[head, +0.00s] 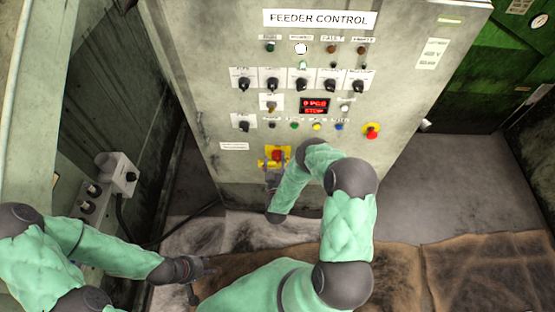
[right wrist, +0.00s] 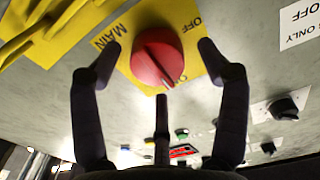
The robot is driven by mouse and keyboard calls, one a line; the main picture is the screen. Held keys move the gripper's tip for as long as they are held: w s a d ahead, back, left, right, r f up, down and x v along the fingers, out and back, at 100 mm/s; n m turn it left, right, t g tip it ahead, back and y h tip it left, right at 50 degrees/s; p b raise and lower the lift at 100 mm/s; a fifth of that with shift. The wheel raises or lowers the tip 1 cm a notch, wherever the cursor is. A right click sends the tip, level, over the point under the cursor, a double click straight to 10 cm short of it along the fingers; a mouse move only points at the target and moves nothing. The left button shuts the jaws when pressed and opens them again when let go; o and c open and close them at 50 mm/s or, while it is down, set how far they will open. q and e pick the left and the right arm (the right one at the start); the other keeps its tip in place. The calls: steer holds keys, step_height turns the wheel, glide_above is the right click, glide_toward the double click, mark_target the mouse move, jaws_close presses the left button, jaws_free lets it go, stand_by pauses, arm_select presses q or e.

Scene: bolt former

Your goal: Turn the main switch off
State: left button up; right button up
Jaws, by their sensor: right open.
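The main switch is a round red knob (right wrist: 157,56) on a yellow plate (right wrist: 190,22) marked MAIN and OFF. In the head view the switch (head: 277,154) sits low on the grey panel. My right gripper (right wrist: 158,47) is open, with one finger on each side of the knob and visible gaps between. A dark slot or ridge runs across the knob, slanted in the wrist view. In the head view my right gripper (head: 272,180) is just below the switch, partly covering its plate. My left gripper (head: 203,270) is low at the left, away from the panel; its jaws are too small to judge.
The feeder control panel (head: 225,60) carries several black knobs, lamps and a red display (head: 315,105). A red emergency button (head: 372,131) is right of the switch. A grey socket box (head: 118,172) stands at the left. Brown sheets (head: 470,265) cover the floor.

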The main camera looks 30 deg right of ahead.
steer(key=shift+w+d, duration=0.3)
steer(key=shift+w, duration=0.2)
steer(key=c, duration=1.1)
steer(key=shift+c, duration=0.2)
steer(key=shift+r, duration=0.1)
